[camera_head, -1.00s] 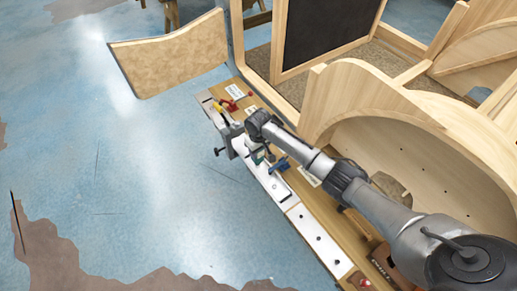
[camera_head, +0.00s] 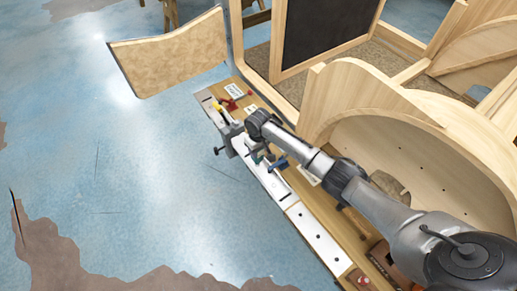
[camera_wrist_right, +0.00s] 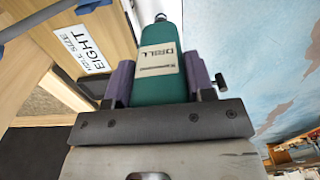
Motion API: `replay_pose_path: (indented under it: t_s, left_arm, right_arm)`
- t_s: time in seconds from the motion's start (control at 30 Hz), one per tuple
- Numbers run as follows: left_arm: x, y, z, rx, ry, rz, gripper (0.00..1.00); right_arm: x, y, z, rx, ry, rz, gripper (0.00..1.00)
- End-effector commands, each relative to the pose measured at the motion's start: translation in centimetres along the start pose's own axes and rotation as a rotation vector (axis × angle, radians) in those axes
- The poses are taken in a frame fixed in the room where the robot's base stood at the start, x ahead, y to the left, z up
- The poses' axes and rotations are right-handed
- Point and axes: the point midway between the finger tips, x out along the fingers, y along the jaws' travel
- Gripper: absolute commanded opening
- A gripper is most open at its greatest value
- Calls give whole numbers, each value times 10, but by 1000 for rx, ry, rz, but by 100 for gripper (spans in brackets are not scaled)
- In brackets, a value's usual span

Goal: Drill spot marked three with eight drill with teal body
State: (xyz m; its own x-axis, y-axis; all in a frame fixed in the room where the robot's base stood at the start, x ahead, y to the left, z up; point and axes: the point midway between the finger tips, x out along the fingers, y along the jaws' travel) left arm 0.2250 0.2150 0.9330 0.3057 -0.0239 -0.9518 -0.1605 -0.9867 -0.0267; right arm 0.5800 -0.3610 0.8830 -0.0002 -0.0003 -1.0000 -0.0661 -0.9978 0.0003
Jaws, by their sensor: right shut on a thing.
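A drill with a teal body (camera_wrist_right: 160,50) and a pale "DRILL" label stands between the two fingers of my right gripper (camera_wrist_right: 160,82) in the right wrist view. The gripper is shut on it. In the head view the right gripper (camera_head: 260,153) is over the narrow workbench and small, and its wrist partly hides the drill. A white card reading "EIGHT HOLE SIZE" (camera_wrist_right: 82,48) lies on wood left of the drill in the wrist view. The drill's tip and the spot marked three cannot be made out. My left gripper is not in view.
A grey vise (camera_head: 229,138) sits at the bench's left edge. Red tools (camera_head: 232,103) and small cards (camera_head: 234,90) lie at its far end. A curved wooden frame (camera_head: 400,135) rises close on the right. Open blue floor (camera_head: 120,170) is on the left.

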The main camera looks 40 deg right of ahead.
Motion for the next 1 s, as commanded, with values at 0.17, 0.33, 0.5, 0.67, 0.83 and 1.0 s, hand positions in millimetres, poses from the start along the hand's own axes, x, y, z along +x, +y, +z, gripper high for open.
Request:
replay_pose_path:
  t_s: [0.17, 0.33, 0.5, 0.67, 0.83, 1.0]
  left_arm:
    - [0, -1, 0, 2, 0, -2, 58]
    - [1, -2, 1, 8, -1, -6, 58]
    - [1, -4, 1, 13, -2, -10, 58]
    - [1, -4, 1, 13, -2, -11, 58]
    - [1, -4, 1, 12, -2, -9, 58]
    - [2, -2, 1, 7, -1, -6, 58]
  right_arm:
    - [-1, 0, -1, 0, 3, -1, 16]
    - [1, 0, -1, 0, 3, -1, 16]
    - [3, 0, -1, 0, 3, 0, 16]
    - [5, 0, -1, 0, 3, 0, 16]
    - [6, 0, -1, 0, 2, 0, 16]
    - [6, 0, 0, 0, 2, 0, 16]
